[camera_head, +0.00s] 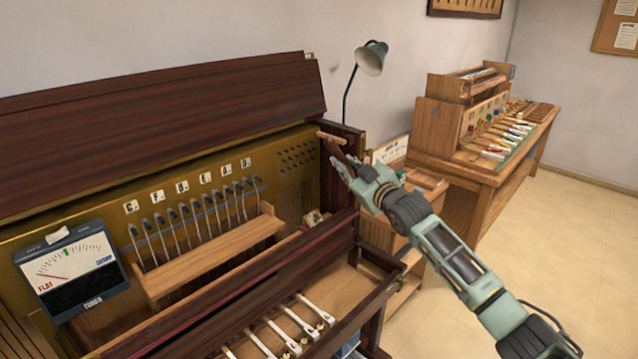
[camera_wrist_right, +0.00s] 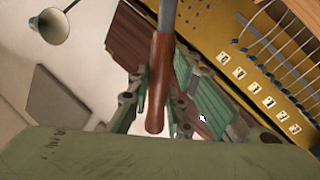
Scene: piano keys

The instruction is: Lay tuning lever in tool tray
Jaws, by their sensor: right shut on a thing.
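The tuning lever (camera_wrist_right: 160,85) has a reddish-brown wooden handle and a grey metal shaft. My right gripper (camera_wrist_right: 158,100) is shut around the handle in the wrist view, and the shaft runs off the top edge. In the head view my right gripper (camera_head: 352,172) holds the lever (camera_head: 337,151) up at the right end of the piano; its far end is hard to make out there. A low wooden stand (camera_head: 428,179) with a card is just right of the gripper, partly hidden by my arm. I cannot tell whether its top is the tool tray. My left gripper is not in view.
The open piano (camera_head: 200,245) fills the left, with tuning pins and a tuner meter (camera_head: 72,268). A lamp (camera_head: 371,58) rises behind the gripper. A workbench (camera_head: 490,170) with a keyed wooden unit stands at the back right. The floor (camera_head: 560,240) at right is clear.

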